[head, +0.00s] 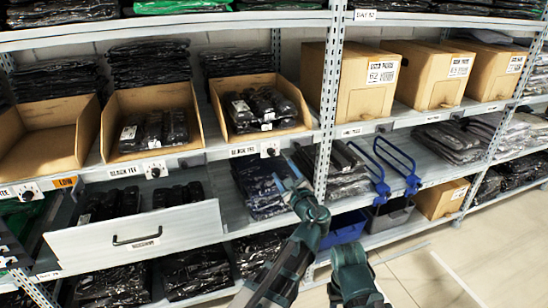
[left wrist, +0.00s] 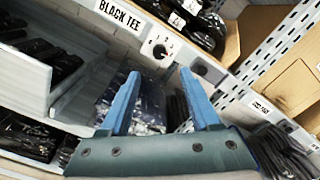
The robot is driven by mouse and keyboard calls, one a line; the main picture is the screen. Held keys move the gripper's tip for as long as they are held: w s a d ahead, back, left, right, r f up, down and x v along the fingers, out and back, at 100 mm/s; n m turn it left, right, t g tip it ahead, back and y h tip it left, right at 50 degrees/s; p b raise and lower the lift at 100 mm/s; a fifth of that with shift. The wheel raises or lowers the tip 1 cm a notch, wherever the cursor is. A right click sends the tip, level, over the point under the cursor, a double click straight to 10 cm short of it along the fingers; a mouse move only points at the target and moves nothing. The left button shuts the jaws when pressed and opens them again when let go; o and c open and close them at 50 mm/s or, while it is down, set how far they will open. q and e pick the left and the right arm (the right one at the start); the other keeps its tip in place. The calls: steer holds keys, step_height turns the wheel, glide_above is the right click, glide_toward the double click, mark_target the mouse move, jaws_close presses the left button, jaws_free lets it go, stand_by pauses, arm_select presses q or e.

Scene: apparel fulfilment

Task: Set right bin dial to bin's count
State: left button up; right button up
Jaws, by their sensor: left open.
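The right open cardboard bin (head: 221,97) holds several black wrapped packs (head: 268,108). Its black round dial (head: 270,149) sits on a white plate on the shelf edge below, right of a "BLACK TEE" label (head: 243,151). In the left wrist view the dial (left wrist: 159,51) shows close up, just beyond the fingertips; its exact setting is too small to read. My left gripper (head: 289,170) is open and empty, below and slightly right of the dial, apart from it. Its two blue fingers (left wrist: 160,73) point up toward the dial.
Two similar bins stand left: a middle one (head: 108,128) with black packs, and an empty one (head: 84,142). Other dials (head: 155,169) sit on the same shelf edge. A pulled-out drawer (head: 190,218) juts out left. A shelf upright (head: 330,100) and blue hooks (head: 385,165) are right.

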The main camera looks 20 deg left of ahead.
mark_target(273, 154)
arm_select(q)
steer(key=x, duration=1)
steer(key=shift+c, duration=0.2)
jaws_close()
